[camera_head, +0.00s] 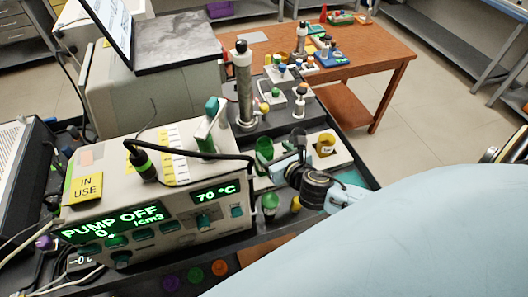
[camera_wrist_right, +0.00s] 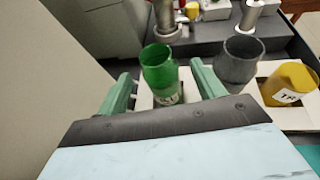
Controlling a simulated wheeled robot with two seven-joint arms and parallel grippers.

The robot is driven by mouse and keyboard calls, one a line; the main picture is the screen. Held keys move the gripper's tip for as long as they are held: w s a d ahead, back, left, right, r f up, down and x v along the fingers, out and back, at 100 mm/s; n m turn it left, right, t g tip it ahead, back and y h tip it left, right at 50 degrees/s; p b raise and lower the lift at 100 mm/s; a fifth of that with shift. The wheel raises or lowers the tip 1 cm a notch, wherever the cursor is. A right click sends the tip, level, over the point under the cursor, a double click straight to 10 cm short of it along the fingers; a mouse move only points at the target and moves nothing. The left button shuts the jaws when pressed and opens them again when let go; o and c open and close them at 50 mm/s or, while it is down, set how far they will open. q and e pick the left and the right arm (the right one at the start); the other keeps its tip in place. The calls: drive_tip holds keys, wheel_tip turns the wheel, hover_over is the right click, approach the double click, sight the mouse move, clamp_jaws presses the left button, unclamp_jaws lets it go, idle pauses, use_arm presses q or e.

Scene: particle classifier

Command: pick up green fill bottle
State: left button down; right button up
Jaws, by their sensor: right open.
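The green fill bottle (camera_wrist_right: 159,72) is upright, open-topped and translucent, with a small label low on its front. In the head view it is the green shape (camera_head: 264,148) beside the machine, partly hidden. My right gripper (camera_wrist_right: 160,84) is open and empty. In the wrist view its two green fingers stand to the left and right of the bottle's lower part, with gaps showing; I cannot tell how far the bottle reaches between them. In the head view my right gripper (camera_head: 278,166) is small and partly covered by its own wrist. My left gripper is not in view.
A dark grey bottle (camera_wrist_right: 240,60) and a yellow bottle (camera_wrist_right: 290,84) stand to the right of the green one. The yellow one shows in the head view (camera_head: 325,146). A grey pump machine (camera_head: 100,190) stands close on the left. Metal posts (camera_head: 243,85) rise behind.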

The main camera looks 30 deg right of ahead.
sight(262, 142)
drive_tip(key=shift+x, duration=0.8)
drive_tip(key=shift+w+f, duration=0.2)
drive_tip(key=shift+w, duration=0.35)
drive_tip(key=x, duration=0.4)
drive_tip(key=shift+w+a, duration=0.15)
drive_tip(key=shift+w, duration=0.3)
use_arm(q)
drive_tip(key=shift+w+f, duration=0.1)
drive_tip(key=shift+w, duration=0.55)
use_arm(e)
clamp_jaws()
